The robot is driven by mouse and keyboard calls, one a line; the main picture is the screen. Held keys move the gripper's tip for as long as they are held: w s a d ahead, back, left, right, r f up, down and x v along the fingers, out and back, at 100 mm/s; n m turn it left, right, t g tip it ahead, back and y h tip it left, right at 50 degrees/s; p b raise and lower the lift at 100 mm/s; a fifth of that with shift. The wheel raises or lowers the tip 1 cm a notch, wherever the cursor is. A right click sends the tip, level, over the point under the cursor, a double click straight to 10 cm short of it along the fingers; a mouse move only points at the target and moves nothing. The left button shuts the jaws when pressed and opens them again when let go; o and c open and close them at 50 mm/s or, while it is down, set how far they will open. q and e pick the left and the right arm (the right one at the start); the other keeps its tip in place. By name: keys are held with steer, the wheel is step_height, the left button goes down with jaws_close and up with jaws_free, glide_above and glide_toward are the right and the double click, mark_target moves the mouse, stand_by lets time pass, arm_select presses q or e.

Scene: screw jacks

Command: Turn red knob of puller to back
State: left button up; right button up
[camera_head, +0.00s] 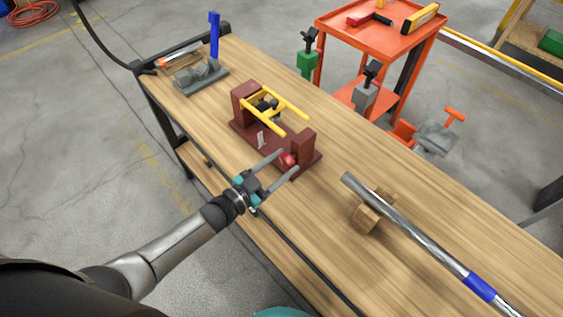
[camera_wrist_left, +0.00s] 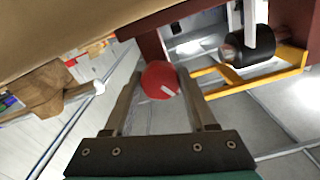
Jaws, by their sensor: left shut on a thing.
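The puller (camera_head: 304,147) is a dark red base with two upright blocks on the wooden bench; a yellow frame (camera_head: 283,98) with a black part spans it. The red knob (camera_head: 287,158) sits on the near block's side facing my left arm. In the left wrist view the round red knob (camera_wrist_left: 158,76) has a short white mark slanting on its face. My left gripper (camera_head: 289,161) reaches in from the lower left. Its two fingers (camera_wrist_left: 160,85) lie on either side of the knob, shut on it. My right gripper does not show.
A steel pipe with a blue band (camera_head: 410,232) rests on a wooden block (camera_head: 368,216) to the right. A grey vise with a blue post (camera_head: 200,77) stands at the bench's far left end. An orange cart (camera_head: 335,20) with tools stands behind. Bare bench lies between puller and pipe.

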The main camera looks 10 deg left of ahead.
arm_select(q)
steer(key=n, duration=0.3)
steer(key=shift+n, duration=0.3)
steer(key=n, duration=0.4)
steer(key=shift+n, duration=0.3)
steer(key=n, duration=0.3)
steer(key=shift+n, duration=0.3)
steer(key=n+b, duration=0.1)
steer(key=n, duration=0.2)
steer(key=shift+n, duration=0.3)
steer(key=n+b, duration=0.1)
steer(key=n, duration=0.4)
steer(key=shift+s+d+b, duration=0.1)
steer(key=shift+b, duration=0.2)
steer(key=n+b, duration=0.2)
steer(key=n, duration=0.4)
steer(key=shift+n+b, duration=0.4)
steer(key=shift+n, duration=0.3)
steer(key=shift+r, duration=0.1)
steer(key=shift+n, duration=0.5)
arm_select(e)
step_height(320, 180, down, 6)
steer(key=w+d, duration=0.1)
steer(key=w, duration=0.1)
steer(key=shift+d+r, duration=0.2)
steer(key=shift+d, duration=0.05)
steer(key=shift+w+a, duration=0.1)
